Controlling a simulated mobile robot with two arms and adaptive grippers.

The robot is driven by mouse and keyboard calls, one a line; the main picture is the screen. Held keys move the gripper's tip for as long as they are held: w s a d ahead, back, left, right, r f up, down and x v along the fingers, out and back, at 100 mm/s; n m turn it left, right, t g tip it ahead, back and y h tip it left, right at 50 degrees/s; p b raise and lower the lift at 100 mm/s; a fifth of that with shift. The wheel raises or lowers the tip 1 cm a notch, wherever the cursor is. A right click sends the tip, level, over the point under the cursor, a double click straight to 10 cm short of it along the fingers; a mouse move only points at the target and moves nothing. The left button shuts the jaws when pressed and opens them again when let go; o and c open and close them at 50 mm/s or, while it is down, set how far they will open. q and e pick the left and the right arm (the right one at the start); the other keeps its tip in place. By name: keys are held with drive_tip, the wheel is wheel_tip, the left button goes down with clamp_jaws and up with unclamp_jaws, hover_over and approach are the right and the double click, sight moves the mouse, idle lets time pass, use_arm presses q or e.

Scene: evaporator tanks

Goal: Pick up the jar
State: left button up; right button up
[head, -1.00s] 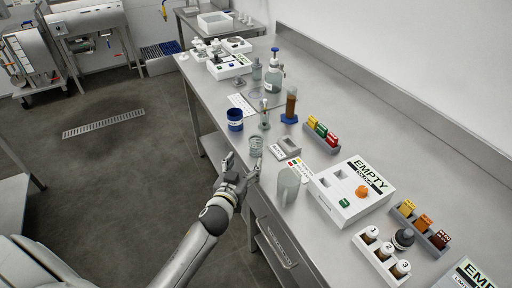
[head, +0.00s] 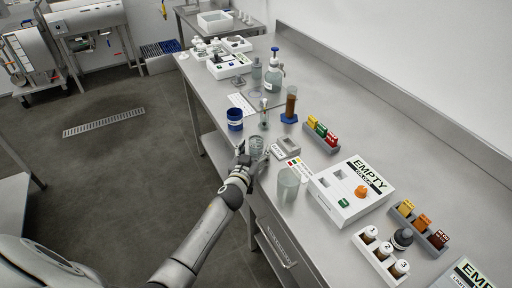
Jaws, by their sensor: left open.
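A small clear glass jar (head: 257,143) stands near the front edge of the steel bench, partly hidden by my left gripper. My left gripper (head: 254,152) is open, with its fingers close around or beside the jar; I cannot tell whether they touch it. My right gripper is not in view.
A larger frosted beaker (head: 288,185) stands just right of my left gripper. A blue container (head: 235,119) stands behind it to the left. A small grey box (head: 287,146) and a white "EMPTY" device (head: 348,191) are on the right. The bench front edge runs beneath my arm.

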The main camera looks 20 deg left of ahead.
use_arm(q)
drive_tip(key=c, duration=1.2)
drive_tip(key=shift+r, duration=0.1)
